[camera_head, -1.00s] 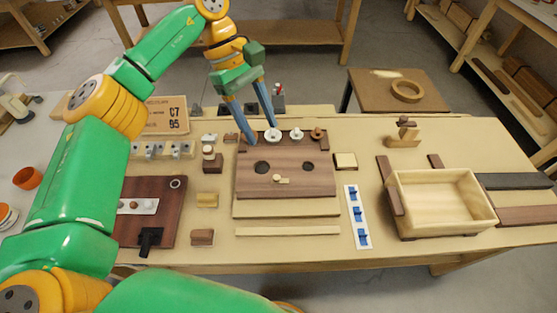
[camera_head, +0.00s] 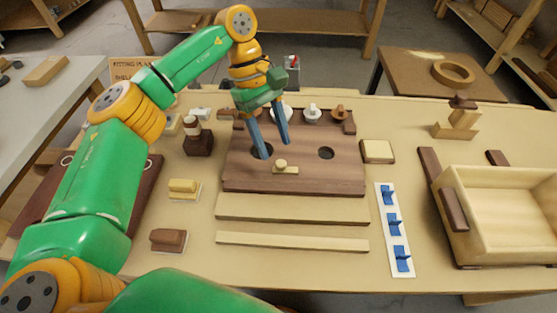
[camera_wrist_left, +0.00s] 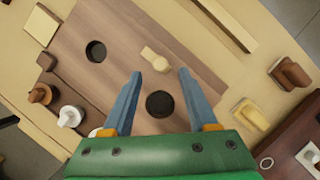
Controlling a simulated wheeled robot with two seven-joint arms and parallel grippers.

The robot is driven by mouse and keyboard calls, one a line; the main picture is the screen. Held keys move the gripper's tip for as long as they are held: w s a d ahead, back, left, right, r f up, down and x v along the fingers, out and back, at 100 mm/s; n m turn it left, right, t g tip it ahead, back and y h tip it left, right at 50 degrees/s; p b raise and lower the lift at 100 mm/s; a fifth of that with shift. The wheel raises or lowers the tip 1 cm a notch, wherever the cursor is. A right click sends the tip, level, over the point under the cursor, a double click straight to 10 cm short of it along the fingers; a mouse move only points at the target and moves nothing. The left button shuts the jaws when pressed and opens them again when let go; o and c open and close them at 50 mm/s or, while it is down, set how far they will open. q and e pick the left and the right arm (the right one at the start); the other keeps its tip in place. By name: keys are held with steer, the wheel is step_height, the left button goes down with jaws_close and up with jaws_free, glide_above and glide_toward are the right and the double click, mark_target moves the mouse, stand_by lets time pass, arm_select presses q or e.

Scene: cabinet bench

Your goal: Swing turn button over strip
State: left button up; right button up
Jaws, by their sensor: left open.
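The turn button (camera_head: 284,168) is a small pale wooden bar with a round knob, lying near the front middle of a brown board (camera_head: 240,178). It also shows in the wrist view (camera_wrist_left: 157,59). Two pale strips lie in front of the board: a wider one (camera_head: 292,208) against its front edge and a narrower one (camera_head: 292,241) apart from it. My left gripper (camera_head: 274,150) is open and empty above the board, by the left dark hole and just behind the button. In the wrist view, the button lies just ahead of the open fingertips (camera_wrist_left: 160,72).
A second dark hole (camera_head: 326,153) lies right of the button. White and brown knobs (camera_head: 312,112) stand along the back edge. A pale block (camera_head: 377,151), a white panel with blue clips (camera_head: 395,229) and an open wooden box (camera_head: 510,215) stand to the right.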

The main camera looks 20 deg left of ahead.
mark_target(280, 163)
arm_select(q)
steer(key=x, duration=0.4)
jaws_close()
